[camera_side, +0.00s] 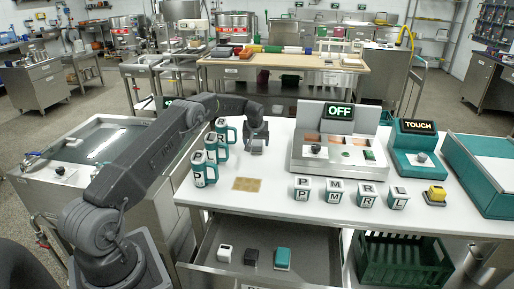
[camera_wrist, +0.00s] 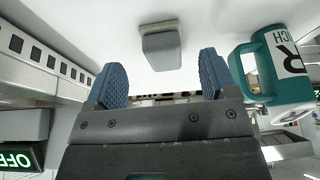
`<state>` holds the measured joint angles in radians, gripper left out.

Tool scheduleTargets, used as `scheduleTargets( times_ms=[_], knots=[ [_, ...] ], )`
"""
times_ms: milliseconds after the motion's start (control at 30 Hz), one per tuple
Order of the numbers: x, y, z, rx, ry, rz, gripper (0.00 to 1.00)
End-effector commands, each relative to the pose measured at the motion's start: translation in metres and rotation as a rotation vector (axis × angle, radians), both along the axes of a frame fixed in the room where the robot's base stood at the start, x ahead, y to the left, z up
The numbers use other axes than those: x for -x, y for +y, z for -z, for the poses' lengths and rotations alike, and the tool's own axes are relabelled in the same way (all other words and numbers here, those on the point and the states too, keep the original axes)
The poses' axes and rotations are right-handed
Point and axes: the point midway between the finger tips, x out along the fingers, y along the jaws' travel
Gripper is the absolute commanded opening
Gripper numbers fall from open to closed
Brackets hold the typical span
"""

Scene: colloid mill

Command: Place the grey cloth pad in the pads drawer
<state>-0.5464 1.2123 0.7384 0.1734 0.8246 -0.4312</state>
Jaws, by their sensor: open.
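The grey cloth pad (camera_wrist: 162,50) is a small block with a flatter, paler part at its far end. It rests on the white tabletop. My gripper (camera_wrist: 160,68) is open, with its two blue ridged fingers on either side of the pad's line; I see no contact. In the side view my gripper (camera_side: 256,134) hangs low over the back left of the table, with the pad partly hidden beneath it. The open pads drawer (camera_side: 312,250) is below the table's front edge and holds a white, a black and a teal pad (camera_side: 283,258) in a row.
Several teal mugs (camera_side: 203,172) stand left of my gripper; one mug (camera_wrist: 280,68) is close on the right in the wrist view. A tan mat (camera_side: 247,184) lies in front. The OFF machine (camera_side: 338,150), lettered canisters (camera_side: 334,192) and yellow-topped block (camera_side: 435,195) stand rightward.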

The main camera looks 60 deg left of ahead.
Motion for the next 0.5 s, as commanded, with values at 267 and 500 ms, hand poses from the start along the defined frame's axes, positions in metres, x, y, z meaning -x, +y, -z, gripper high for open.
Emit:
scheduleTargets(
  times_ms=[267, 500],
  knots=[
    [-0.008, 0.012, 0.033, 0.002, 0.001, -0.001, 0.79],
    [-0.011, 0.015, 0.045, 0.001, 0.001, 0.000, 0.79]
  ],
)
